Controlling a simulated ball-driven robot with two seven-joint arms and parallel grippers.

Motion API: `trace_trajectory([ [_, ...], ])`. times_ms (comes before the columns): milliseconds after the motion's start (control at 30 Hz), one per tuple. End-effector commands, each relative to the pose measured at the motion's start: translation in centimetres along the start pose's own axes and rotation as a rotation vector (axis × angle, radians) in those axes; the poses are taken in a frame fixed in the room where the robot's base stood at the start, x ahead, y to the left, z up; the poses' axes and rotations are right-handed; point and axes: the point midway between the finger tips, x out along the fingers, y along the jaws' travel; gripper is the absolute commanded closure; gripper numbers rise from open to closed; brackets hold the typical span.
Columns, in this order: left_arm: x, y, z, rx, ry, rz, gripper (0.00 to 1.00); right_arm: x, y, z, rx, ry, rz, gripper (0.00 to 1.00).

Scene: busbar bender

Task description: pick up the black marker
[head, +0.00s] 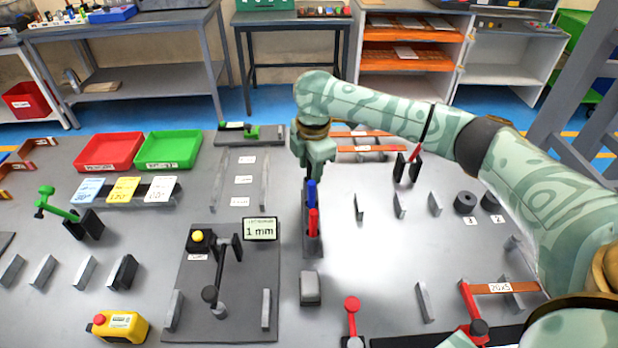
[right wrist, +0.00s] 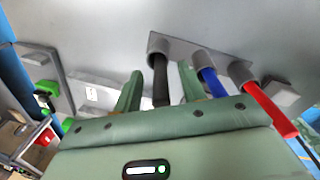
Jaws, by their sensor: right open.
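The black marker (right wrist: 161,82) stands in a cup of the grey marker holder (right wrist: 190,52). In the right wrist view it lies between the two green fingers of my right gripper (right wrist: 158,84), which are open with a gap on each side. In the head view my right gripper (head: 314,168) is above the far end of the holder (head: 313,248) and mostly hides the black marker. The blue marker (head: 311,195) and red marker (head: 313,223) stand in the same holder, nearer. My left gripper is not in view.
A bending plate with a "1 mm" display (head: 261,229) stands left of the holder. A grey block (head: 310,288) sits just in front. Upright grey plates (head: 360,206) stand to the right. Red (head: 109,152) and green (head: 168,149) trays lie at the back left.

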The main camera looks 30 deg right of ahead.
Motion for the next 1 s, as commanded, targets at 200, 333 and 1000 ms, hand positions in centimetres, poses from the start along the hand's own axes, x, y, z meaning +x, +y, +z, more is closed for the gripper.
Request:
trace_trajectory([
  [200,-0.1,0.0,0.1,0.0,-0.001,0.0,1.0,-0.2,0.0,0.0,0.0,0.0,0.001,1.0],
  [333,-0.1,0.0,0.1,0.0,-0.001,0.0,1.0,-0.2,0.0,0.0,0.0,0.0,0.001,1.0],
  [1000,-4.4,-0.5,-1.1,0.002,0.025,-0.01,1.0,-9.4,0.9,0.0,0.002,0.001,0.004,1.0],
])
